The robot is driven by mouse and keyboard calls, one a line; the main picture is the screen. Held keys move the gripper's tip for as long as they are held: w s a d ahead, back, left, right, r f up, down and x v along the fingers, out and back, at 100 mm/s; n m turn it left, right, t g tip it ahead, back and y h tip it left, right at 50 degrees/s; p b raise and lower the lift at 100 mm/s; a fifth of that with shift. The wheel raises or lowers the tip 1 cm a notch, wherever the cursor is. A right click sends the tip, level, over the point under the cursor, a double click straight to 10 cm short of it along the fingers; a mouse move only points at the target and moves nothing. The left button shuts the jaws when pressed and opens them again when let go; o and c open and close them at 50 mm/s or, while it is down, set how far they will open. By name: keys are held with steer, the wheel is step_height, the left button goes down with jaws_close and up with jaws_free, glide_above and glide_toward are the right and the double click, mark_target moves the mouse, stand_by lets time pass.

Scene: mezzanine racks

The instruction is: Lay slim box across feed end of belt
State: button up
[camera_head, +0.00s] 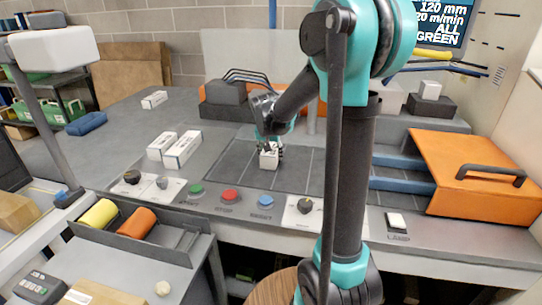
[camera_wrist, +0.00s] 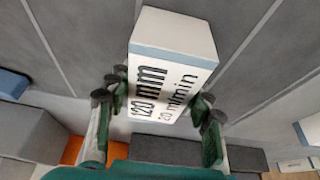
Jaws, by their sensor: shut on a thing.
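My gripper (camera_head: 268,149) is shut on a white slim box (camera_head: 268,160), held over the dark belt surface (camera_head: 310,178) in the middle of the bench. In the wrist view the slim box (camera_wrist: 172,38) lies between the green-padded fingers. Its white face reads "120 mm" and "20 m/min", and a blue-grey band runs along one edge. The dark belt surface with thin seam lines also shows there (camera_wrist: 85,45). I cannot tell whether the box touches the belt.
Two white boxes (camera_head: 183,150) lie left of the belt, and another (camera_head: 154,100) lies farther back. Green, red and blue buttons (camera_head: 230,196) line the front edge. An orange cover with a handle (camera_head: 470,180) stands right, beside blue rails (camera_head: 400,184). A grey-and-orange housing (camera_head: 228,100) stands behind.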

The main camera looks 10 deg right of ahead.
steer(key=shift+f, duration=0.4)
steer(key=o, duration=1.4)
steer(key=shift+f, duration=0.1)
steer(key=v, duration=1.2)
steer(key=shift+s, duration=0.1)
